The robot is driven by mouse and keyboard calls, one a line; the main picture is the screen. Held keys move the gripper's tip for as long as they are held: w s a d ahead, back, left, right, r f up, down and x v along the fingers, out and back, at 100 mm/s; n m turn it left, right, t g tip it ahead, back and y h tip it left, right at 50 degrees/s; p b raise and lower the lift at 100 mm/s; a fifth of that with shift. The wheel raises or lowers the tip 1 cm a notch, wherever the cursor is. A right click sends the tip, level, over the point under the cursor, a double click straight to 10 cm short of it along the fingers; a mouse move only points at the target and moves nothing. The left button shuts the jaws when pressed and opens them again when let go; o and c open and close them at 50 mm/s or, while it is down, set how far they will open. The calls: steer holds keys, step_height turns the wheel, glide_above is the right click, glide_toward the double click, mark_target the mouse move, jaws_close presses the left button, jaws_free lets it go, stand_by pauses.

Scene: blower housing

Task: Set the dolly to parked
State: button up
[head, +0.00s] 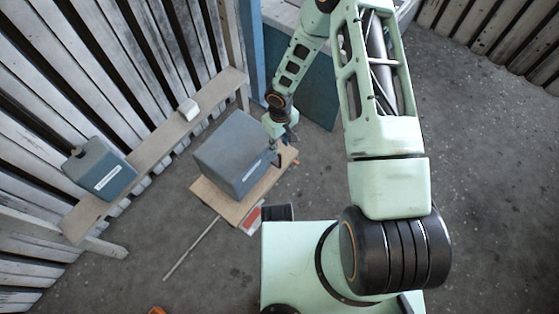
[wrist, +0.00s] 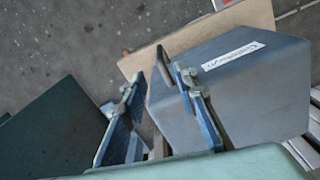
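The dolly (head: 212,199) is a low tan board on the floor, carrying a large grey box (head: 231,150). A red-and-white marking (head: 250,216) shows at its front corner. My gripper (head: 285,137) is beside the box's right edge. In the wrist view my gripper (wrist: 156,80) is open, its two blue-grey fingers apart. The labelled box (wrist: 240,80) is right of the fingers, and the board (wrist: 205,38) shows beyond.
A thin rod (head: 192,248) lies at the dolly's front left. A wooden shelf (head: 150,155) along the slatted wall holds a blue-grey canister (head: 100,170) and a small white block (head: 188,109). A blue post (head: 251,50) and dark panel (head: 312,95) stand behind.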

mark_target(280, 156)
step_height(280, 156, down, 11)
steer(key=b, duration=0.3)
steer(key=shift+r, duration=0.2)
steer(key=shift+c, duration=0.5)
jaws_close()
